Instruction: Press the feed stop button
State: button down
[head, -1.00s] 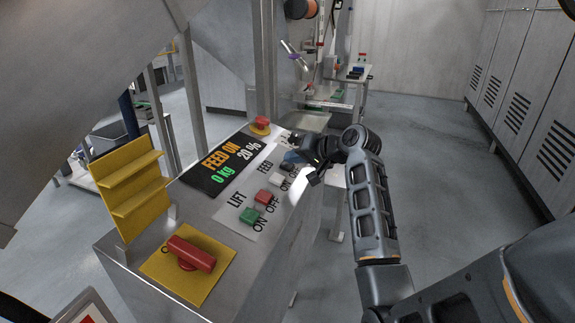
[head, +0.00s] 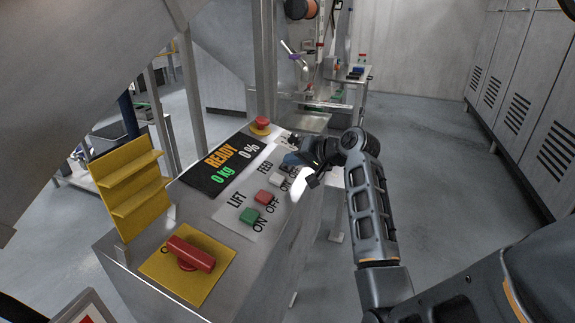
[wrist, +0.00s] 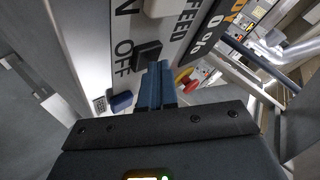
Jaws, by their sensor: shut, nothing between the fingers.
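The control panel (head: 235,210) has a FEED row with a white ON button (head: 277,180) and a black OFF button (wrist: 146,54), the feed stop. In the wrist view my gripper (wrist: 157,68) is shut, its blue fingers side by side, with tips right at the edge of the black button. I cannot tell whether they touch it. In the head view my gripper (head: 289,160) is over the far end of the FEED row and hides the black button. The display (head: 222,167) reads READY, 0 kg, 0 %.
A green LIFT button (head: 250,216) and a red one (head: 264,196) lie nearer. A red mushroom button (head: 262,123) stands at the panel's far end, and a red handle (head: 190,254) on a yellow plate at the near end. A blue button (wrist: 121,102) is beside my fingers. Floor right is clear.

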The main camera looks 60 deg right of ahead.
jog(key=shift+s+r+p, duration=0.3)
jog(key=shift+r+p, duration=0.55)
jog(key=shift+p, duration=0.1)
jog(key=r+p, duration=0.1)
jog(key=s+r+p, duration=0.1)
jog(key=r+p, duration=0.2)
jog(key=p, duration=0.1)
jog(key=shift+s+r, duration=0.25)
jog(key=shift+r, duration=0.15)
dwell(0.6)
